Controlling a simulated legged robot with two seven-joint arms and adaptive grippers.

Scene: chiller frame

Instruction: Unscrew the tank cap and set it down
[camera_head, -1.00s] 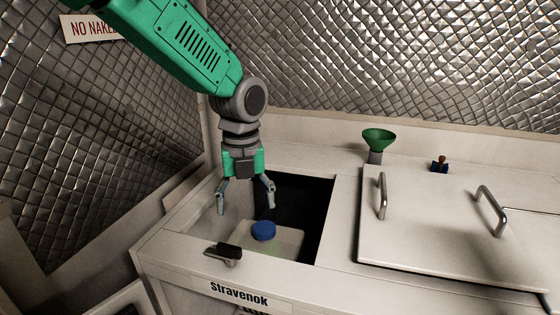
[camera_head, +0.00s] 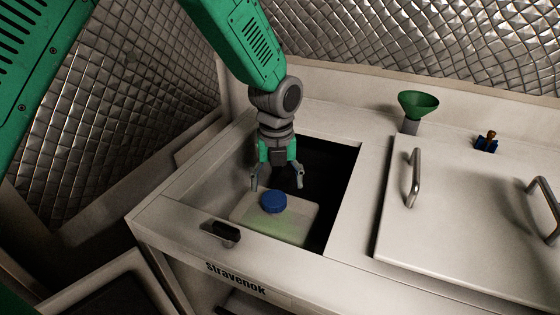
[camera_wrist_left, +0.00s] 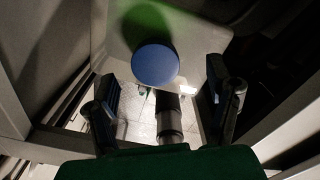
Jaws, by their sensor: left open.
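The blue tank cap (camera_head: 273,202) sits on top of the pale tank (camera_head: 245,215) inside the open bay of the white cabinet. My left gripper (camera_head: 277,182) is open and empty, pointing down just above and behind the cap. In the left wrist view the round cap (camera_wrist_left: 155,64) lies beyond the gap between the two spread fingers (camera_wrist_left: 165,100), and neither finger touches it. The tank top (camera_wrist_left: 205,38) also shows there, with a green tint and a dark shadow. My right gripper is not in view.
A green funnel (camera_head: 418,104) and a small dark blue item (camera_head: 487,142) stand along the cabinet's back. A closed lid with two metal handles (camera_head: 414,180) covers the right side. A black latch (camera_head: 222,232) sits on the front rim. The strip between bay and lid is clear.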

